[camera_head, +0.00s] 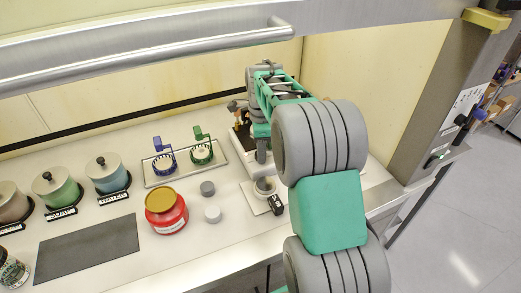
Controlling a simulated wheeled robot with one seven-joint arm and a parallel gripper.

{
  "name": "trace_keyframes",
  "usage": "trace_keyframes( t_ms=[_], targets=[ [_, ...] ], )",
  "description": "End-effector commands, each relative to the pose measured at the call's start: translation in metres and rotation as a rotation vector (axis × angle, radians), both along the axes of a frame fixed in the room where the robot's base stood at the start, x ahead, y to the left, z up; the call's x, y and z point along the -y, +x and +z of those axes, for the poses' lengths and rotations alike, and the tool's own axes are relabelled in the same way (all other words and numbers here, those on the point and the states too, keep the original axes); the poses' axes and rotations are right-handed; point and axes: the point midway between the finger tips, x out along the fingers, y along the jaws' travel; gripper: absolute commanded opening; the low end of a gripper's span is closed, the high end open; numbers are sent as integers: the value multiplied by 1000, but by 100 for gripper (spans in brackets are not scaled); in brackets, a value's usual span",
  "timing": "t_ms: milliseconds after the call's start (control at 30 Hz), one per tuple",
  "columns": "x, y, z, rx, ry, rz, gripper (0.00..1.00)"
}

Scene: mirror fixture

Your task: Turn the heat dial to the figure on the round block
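My arm reaches up from the lower right and bends down, with my gripper (262,165) over a pale plate (253,201) on the bench. A round grey knob-like part (265,186) sits on this plate, directly below my gripper; it may be the heat dial. Its setting is too small to read. My fingertips are too small to tell open or shut. A small black block (275,205) with white marks is at the plate's front. Two short round blocks stand left of the plate, a dark grey one (207,188) and a light grey one (212,214). I cannot read a figure on either.
A red jar (166,213) with a gold lid stands left of the round blocks. Behind it a tray (150,178) holds a blue and a green holder. Lidded pots (107,172) line the left, behind a dark mat (88,250). A metal bar (150,58) crosses above.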

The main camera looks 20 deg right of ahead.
Motion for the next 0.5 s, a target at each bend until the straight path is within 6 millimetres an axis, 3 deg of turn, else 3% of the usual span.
trace_keyframes(
  t_ms=[267,500],
  targets=[
    [0,1,7,2,-1,1,43],
    [0,1,53,4,-1,1,43]
  ],
)
